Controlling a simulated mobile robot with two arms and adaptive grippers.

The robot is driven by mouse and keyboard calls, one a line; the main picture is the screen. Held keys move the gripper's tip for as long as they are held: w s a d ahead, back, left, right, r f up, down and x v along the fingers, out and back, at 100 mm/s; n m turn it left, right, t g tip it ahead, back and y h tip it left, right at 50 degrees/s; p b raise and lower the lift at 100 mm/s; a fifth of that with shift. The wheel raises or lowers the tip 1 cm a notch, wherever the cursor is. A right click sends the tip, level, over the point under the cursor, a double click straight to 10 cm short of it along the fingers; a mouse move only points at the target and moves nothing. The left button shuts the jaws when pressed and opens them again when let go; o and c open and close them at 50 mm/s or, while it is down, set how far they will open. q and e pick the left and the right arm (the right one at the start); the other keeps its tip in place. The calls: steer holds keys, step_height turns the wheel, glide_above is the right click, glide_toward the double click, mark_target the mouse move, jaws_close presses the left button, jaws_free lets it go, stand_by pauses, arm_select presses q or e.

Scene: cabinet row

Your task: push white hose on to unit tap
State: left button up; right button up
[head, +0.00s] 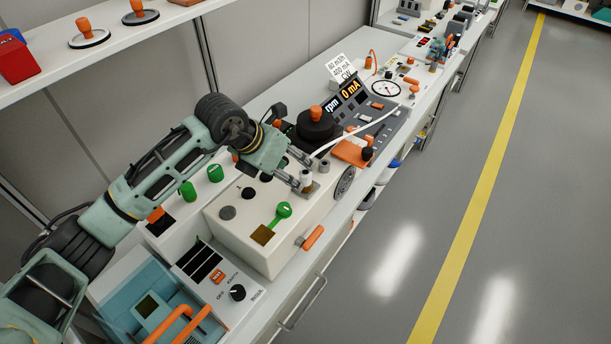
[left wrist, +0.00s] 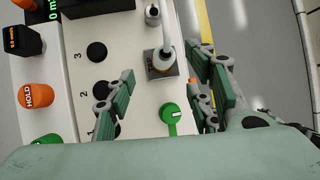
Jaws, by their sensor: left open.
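The white hose (head: 350,134) runs in an arc from the equipment at the back down to the cream unit in the head view. In the left wrist view its white end part (left wrist: 166,28) stands over the unit tap (left wrist: 161,62), a small fitting with a brownish collar on a square metal plate. I cannot tell whether the hose is seated on it. The tap also shows in the head view (head: 306,180). My left gripper (head: 299,170) is open, its fingers on either side of the tap and hose end in the left wrist view (left wrist: 163,72), with gaps visible. My right gripper is not in view.
The cream unit (head: 238,245) carries a green lever (head: 283,211), round black knobs and an orange handle (head: 313,237) at its front. A black-lidded vessel (head: 316,125) and an orange block (head: 352,151) stand behind the tap. The floor aisle at right is clear.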

mark_target(301, 174)
arm_select(q)
steer(key=shift+w+d+f, duration=0.2)
steer(key=shift+d+f, duration=0.1)
steer(key=shift+f, duration=0.2)
steer(key=p+x, duration=0.2)
steer(key=x, duration=0.2)
steer(key=shift+d+f+p, duration=0.15)
steer(key=shift+d+p, duration=0.15)
steer(key=shift+p, duration=0.05)
steer(key=shift+f, duration=0.3)
jaws_close()
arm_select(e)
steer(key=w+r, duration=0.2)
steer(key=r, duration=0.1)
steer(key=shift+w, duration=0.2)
arm_select(q)
steer(key=shift+r, duration=0.1)
